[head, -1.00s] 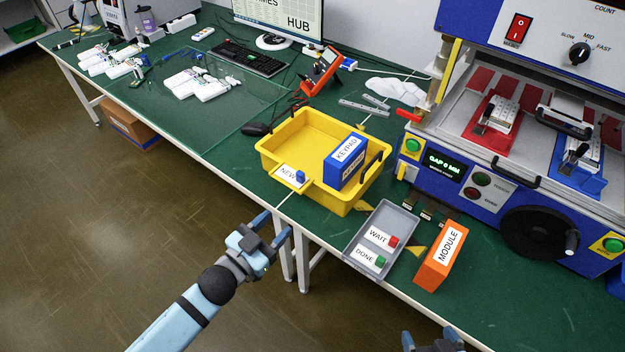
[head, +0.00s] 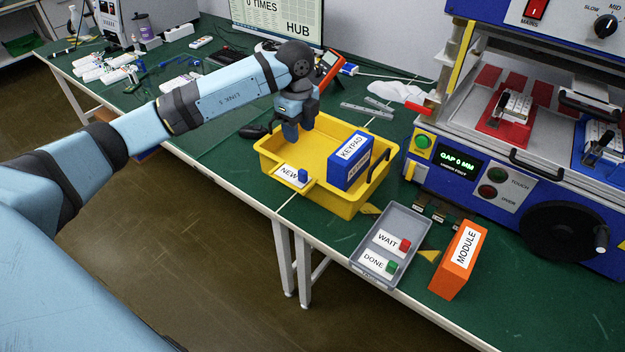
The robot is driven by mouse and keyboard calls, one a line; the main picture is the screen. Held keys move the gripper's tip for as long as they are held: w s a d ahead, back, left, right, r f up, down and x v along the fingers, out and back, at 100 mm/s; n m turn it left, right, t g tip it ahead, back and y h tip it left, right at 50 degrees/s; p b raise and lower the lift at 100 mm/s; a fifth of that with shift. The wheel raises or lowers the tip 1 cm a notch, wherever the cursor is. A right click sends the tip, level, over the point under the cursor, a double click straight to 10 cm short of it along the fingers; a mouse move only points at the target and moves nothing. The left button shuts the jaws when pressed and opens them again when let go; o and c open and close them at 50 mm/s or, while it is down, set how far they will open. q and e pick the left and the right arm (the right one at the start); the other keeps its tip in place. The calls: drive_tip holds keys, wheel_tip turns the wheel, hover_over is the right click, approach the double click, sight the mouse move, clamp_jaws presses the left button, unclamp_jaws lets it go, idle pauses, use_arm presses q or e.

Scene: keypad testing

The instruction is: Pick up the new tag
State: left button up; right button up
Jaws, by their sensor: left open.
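The new tag (head: 288,174) is a white plate lettered NEW with a small blue block (head: 303,175) on it. It lies at the front left edge of the yellow tray (head: 337,203). My left gripper (head: 291,132) points down above the tray's left back part, behind the tag in the picture. It is open and apart from the tag, with nothing seen in it. My right gripper is out of view.
A blue KEYPAD box (head: 347,165) stands in the tray's right part. A grey tray (head: 377,270) holds WAIT and DONE tags, beside an orange MODULE box (head: 458,261). The blue test machine (head: 463,180) stands at right.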

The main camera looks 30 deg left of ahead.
use_arm(q)
hover_over(300, 170)
drive_tip(key=f, duration=0.8)
drive_tip(key=shift+w+a+f, duration=0.1)
drive_tip(key=shift+w+a, duration=0.25)
drive_tip(key=shift+s+d+f+p, duration=0.15)
drive_tip(key=shift+d+f+p, duration=0.1)
drive_tip(key=shift+f, duration=1.1)
drive_tip(key=shift+s+d+f+p, duration=0.1)
drive_tip(key=shift+f+p, duration=0.15)
drive_tip(key=shift+f, duration=1.1)
clamp_jaws()
